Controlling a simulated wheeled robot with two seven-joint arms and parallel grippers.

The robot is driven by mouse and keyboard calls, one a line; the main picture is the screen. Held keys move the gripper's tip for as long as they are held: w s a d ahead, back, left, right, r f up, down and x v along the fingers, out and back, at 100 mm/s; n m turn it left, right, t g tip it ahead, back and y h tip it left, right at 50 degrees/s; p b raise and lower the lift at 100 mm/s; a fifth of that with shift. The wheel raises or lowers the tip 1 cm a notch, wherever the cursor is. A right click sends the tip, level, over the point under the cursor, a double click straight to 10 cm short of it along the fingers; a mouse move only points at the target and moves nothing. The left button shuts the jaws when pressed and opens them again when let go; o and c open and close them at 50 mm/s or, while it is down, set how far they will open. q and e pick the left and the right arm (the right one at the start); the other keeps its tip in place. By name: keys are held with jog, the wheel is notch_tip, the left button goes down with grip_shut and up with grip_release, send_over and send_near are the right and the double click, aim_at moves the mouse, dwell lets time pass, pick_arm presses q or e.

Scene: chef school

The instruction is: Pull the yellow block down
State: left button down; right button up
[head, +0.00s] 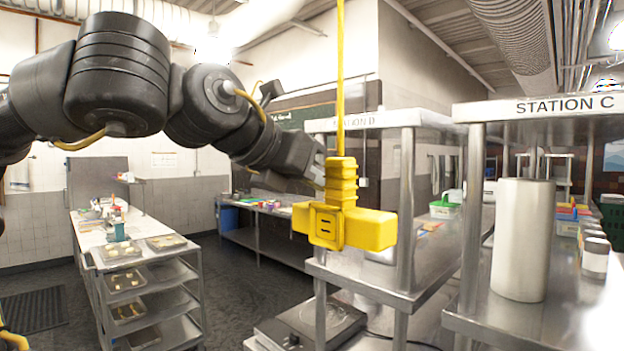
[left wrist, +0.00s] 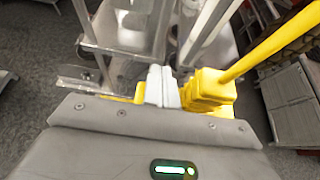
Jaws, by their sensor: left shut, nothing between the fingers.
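The yellow block (head: 345,222) hangs in the middle of the head view on a yellow cord (head: 341,80) that runs straight up. It has a ribbed upper part and a wider crosspiece below. My left gripper (head: 318,170) is beside the ribbed part, on its left and partly behind it in the head view. In the left wrist view the fingers (left wrist: 162,87) are shut together with nothing between them. The yellow block (left wrist: 208,90) shows right next to them, and some yellow shows to their left. I cannot tell whether they touch it. My right gripper is not in view.
Steel shelving marked Station C (head: 560,105) stands at the right, with a white cylinder (head: 523,240) on it. Another steel shelf unit (head: 405,200) is just behind the block. A tray cart (head: 150,290) stands at the left. Open floor lies between cart and shelves.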

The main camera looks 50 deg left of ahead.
pick_arm(q)
jog(key=shift+f, duration=0.1)
jog(key=shift+f+b, duration=0.25)
jog(key=shift+b, duration=0.05)
notch_tip(320, 180, down, 14)
jog(key=b, duration=1.2)
jog(key=shift+r, duration=0.25)
jog(key=shift+w+b, duration=0.1)
jog(key=shift+b, duration=0.2)
